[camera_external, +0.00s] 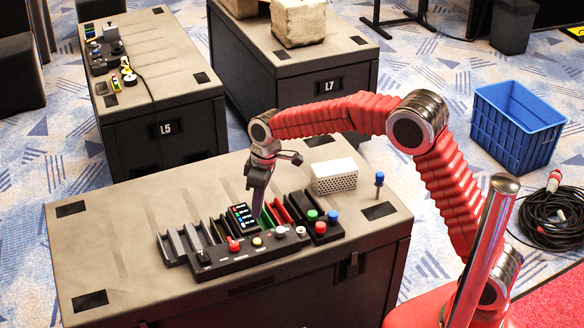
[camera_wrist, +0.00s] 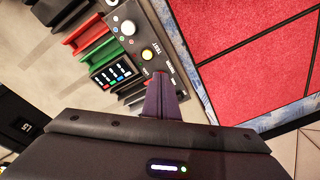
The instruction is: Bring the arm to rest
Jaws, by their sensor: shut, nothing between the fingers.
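Whether the tip touches the panel cannot be told. My red arm reaches in from the right, bent at the elbow. In the wrist view the shut fingers (camera_wrist: 162,98) stand in front of the panel (camera_wrist: 158,30), close to the yellow button (camera_wrist: 147,54). A small display with coloured marks (camera_wrist: 112,72) lies left of them. The fingers hide part of the panel.
On the near cabinet top (camera_external: 110,245), a white perforated box (camera_external: 335,176) and a blue-topped post (camera_external: 379,181) stand right of the panel. Upright dividers (camera_external: 190,240) rise behind it. Cabinet L5 (camera_external: 165,128) is behind left; a blue crate (camera_external: 515,125) is right. The cabinet's left top is clear.

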